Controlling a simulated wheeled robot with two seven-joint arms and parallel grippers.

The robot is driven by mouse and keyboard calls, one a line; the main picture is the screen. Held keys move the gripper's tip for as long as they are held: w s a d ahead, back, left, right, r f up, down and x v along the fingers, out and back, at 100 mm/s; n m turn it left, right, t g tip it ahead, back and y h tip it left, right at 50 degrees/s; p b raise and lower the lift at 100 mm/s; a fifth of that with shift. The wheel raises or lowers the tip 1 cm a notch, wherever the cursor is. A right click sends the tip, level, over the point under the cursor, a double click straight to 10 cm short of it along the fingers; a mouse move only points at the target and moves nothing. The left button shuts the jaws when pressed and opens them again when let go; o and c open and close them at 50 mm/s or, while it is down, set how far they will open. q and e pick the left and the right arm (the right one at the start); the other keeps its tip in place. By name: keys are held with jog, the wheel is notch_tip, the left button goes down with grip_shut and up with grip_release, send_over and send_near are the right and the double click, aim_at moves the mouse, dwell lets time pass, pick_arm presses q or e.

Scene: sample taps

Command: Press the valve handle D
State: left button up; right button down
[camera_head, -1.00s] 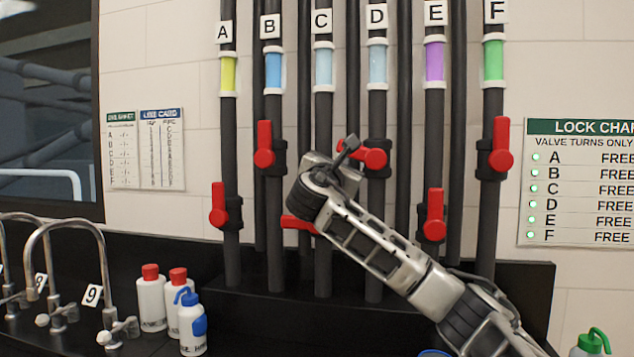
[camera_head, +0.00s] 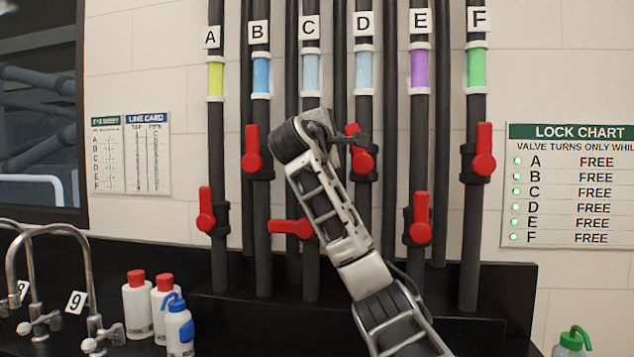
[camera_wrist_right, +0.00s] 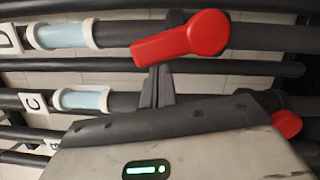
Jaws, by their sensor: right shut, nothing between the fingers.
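Valve handle D (camera_head: 361,160) is a red lever on the dark pipe under label D (camera_head: 362,23). My right gripper (camera_head: 364,139) is shut and empty at the handle's left side. Its fingertips (camera_wrist_right: 159,72) are at or very close to the lever; contact is not certain. My left gripper is out of view.
Handles A (camera_head: 206,212), B (camera_head: 252,150), E (camera_head: 421,220) and F (camera_head: 484,150) stand upright; handle C (camera_head: 288,226) lies horizontal. The lock chart (camera_head: 570,185) reads FREE for every valve. Bottles (camera_head: 138,305) and curved taps (camera_head: 92,270) stand at lower left.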

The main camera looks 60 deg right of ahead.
jog(key=shift+s+d+r+m+y+p, duration=0.15)
jog(key=shift+s+r+m, duration=0.2)
jog(key=shift+m, duration=0.25)
jog(key=shift+s+d+r+m+y+p, duration=0.1)
jog(key=shift+s+r+m+y+p, duration=0.15)
jog(key=shift+m, duration=0.35)
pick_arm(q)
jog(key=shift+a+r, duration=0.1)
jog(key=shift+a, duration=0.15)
pick_arm(e)
jog(key=shift+s+m, duration=0.2)
jog(key=shift+m, duration=0.1)
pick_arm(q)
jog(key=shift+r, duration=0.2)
pick_arm(e)
jog(key=shift+w, duration=0.1)
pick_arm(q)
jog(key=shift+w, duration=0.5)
pick_arm(e)
jog(key=w+a, duration=0.3)
jog(key=a, duration=0.8)
